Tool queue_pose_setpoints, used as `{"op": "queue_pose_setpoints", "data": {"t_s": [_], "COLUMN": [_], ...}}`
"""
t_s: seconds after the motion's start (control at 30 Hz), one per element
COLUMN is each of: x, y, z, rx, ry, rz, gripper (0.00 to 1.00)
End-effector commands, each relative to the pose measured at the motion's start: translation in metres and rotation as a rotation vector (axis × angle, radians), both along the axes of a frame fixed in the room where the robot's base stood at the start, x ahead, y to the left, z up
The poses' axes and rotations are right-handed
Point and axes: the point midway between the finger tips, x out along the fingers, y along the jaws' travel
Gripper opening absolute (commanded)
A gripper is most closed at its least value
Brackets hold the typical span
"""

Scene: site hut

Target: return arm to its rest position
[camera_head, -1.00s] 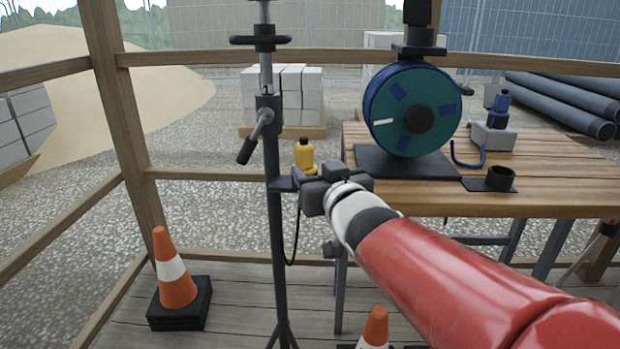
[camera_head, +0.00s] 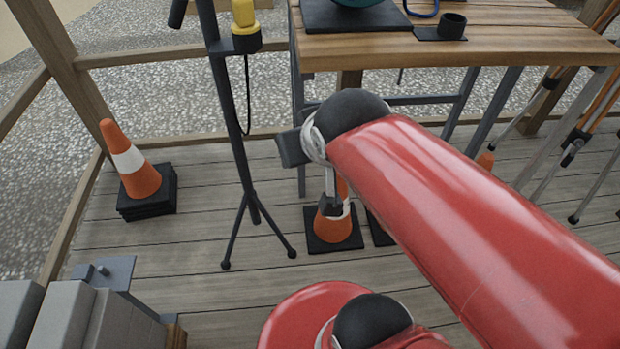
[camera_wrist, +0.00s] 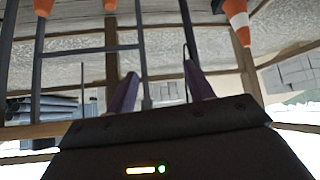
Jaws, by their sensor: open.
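My red arm crosses the head view from the lower right, folded at a dark joint, and hangs over the deck in front of the workbench. My gripper (camera_wrist: 162,88) shows in the wrist view with two purple fingers spread apart and nothing between them. In the head view its fingers cannot be made out behind the arm's end. A yellow device (camera_head: 244,14) stands upright in a dark holder on the black stand (camera_head: 228,110), clear of my arm.
The wooden workbench (camera_head: 470,48) stands behind my arm, with an empty black cup holder (camera_head: 453,25) on it. One traffic cone (camera_head: 134,165) stands at left, another (camera_head: 333,226) just below my arm's end. Tripod legs (camera_head: 572,140) stand at right. Grey boxes (camera_head: 70,320) are at lower left.

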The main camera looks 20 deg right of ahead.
Motion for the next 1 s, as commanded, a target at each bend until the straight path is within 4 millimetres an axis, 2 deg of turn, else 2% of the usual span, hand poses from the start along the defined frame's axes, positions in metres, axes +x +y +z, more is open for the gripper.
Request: {"op": "queue_pose_setpoints", "data": {"t_s": [0.03, 0.1, 0.23, 1.0], "x": [-0.017, -0.035, -0.054, -0.056], "y": [0.005, 0.012, 0.019, 0.019], "z": [-0.009, -0.02, -0.029, -0.03], "rx": [0.009, 0.024, 0.038, 0.04], "ry": [0.074, 0.16, 0.245, 0.256], "rz": [0.012, 0.031, 0.054, 0.057], "gripper": [0.52, 0.52, 0.52, 0.52]}}
